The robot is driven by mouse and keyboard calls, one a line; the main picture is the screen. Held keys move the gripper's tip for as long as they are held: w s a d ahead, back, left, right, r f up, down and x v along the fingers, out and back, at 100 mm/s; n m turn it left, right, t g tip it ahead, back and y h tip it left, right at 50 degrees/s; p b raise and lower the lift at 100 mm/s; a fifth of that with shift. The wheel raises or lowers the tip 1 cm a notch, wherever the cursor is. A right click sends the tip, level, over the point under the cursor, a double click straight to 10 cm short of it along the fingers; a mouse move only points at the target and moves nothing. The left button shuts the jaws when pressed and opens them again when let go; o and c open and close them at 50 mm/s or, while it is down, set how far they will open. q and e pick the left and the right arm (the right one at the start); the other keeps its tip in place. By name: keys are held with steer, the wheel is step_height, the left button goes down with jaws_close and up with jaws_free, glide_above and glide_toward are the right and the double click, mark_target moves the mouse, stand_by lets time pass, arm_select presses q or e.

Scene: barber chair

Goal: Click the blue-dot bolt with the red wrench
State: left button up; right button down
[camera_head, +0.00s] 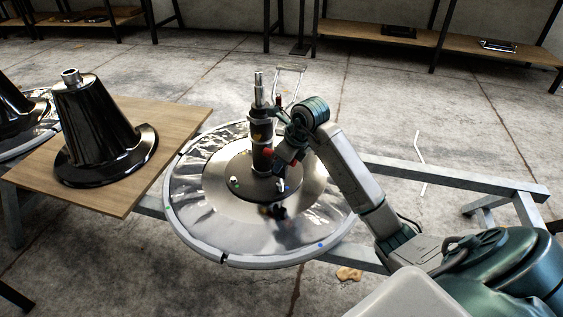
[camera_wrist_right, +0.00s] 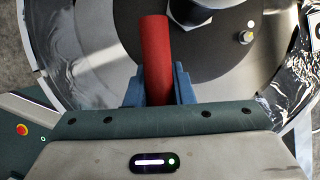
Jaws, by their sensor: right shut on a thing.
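My right gripper (camera_wrist_right: 158,85) is shut on the red wrench (camera_wrist_right: 155,45), whose red handle points away from the fingers in the right wrist view. In the head view my right arm reaches in from the right, and its wrist is beside the dark central column (camera_head: 262,130); the wrench is mostly hidden there. The column stands on a round metal base. A pale bolt (camera_head: 281,186) stands on the base just below my wrist. Another bolt (camera_head: 234,182) stands left of the column. A blue dot (camera_head: 320,245) shows on the base's front right rim. My left gripper is out of view.
The round base (camera_head: 190,225) has a crinkled clear cover and a pale rim. A wooden board (camera_head: 120,200) at left carries a black cone-shaped part (camera_head: 100,125). A metal frame beam (camera_head: 450,177) runs to the right. Shelves stand at the back.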

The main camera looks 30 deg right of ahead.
steer(key=n+y, duration=0.1)
steer(key=n, duration=0.2)
steer(key=n+g+b, duration=0.1)
steer(key=n, duration=0.1)
steer(key=shift+w+d+n+y, duration=0.1)
steer(key=shift+w+n+y, duration=0.05)
steer(key=shift+n+y, duration=0.25)
steer(key=shift+n+g+b, duration=0.6)
steer(key=shift+n+b, duration=0.05)
steer(key=shift+n, duration=0.35)
steer(key=shift+r+n, duration=0.15)
steer(key=shift+n, duration=0.35)
steer(key=shift+n+g+y+p, duration=0.3)
steer(key=shift+n+p, duration=0.5)
steer(key=shift+p, duration=0.35)
steer(key=shift+w+n+g+p, duration=0.15)
steer(key=shift+n+g+p, duration=0.85)
steer(key=shift+n+p, duration=2.05)
steer(key=shift+m+p, duration=0.75)
steer(key=shift+p, duration=0.55)
